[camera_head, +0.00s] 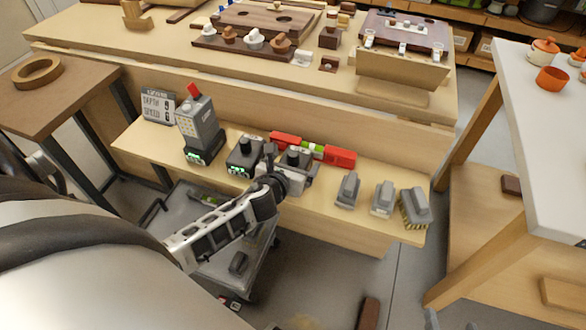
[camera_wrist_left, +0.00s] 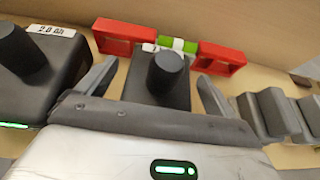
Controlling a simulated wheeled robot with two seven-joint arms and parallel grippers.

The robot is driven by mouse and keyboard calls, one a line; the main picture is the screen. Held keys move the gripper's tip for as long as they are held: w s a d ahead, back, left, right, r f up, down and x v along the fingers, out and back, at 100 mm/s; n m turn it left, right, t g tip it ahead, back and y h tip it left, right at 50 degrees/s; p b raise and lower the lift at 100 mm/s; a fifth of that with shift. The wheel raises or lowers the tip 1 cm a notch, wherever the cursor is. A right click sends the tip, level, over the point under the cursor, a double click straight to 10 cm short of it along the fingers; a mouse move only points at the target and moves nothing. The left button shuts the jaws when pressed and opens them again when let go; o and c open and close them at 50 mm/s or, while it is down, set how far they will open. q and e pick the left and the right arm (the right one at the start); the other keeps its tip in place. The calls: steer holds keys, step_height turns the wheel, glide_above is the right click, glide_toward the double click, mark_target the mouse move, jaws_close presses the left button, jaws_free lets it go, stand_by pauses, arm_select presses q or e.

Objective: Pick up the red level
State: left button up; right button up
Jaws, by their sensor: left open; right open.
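The red level (camera_head: 341,157) lies on the narrow light-wood shelf, against the back board behind the batteries. It has red ends and a green vial in the middle, and in the left wrist view (camera_wrist_left: 220,58) it lies just beyond my fingertips. My left gripper (camera_head: 290,158) is open over the shelf, and its fingers show in the left wrist view (camera_wrist_left: 155,78). A dark battery (camera_wrist_left: 160,90) with a black knob shows between the spread fingers and hides part of the level's lower middle. I cannot tell whether the fingers touch this battery. My right gripper is not in view.
Several grey brushes or blocks (camera_head: 383,198) stand to the right on the shelf. The back board (camera_head: 240,105) rises behind the level.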

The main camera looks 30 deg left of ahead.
arm_select(q)
steer(key=c, duration=1.4)
steer(key=shift+o, duration=0.2)
steer(key=shift+r, duration=0.1)
steer(key=shift+r, duration=0.1)
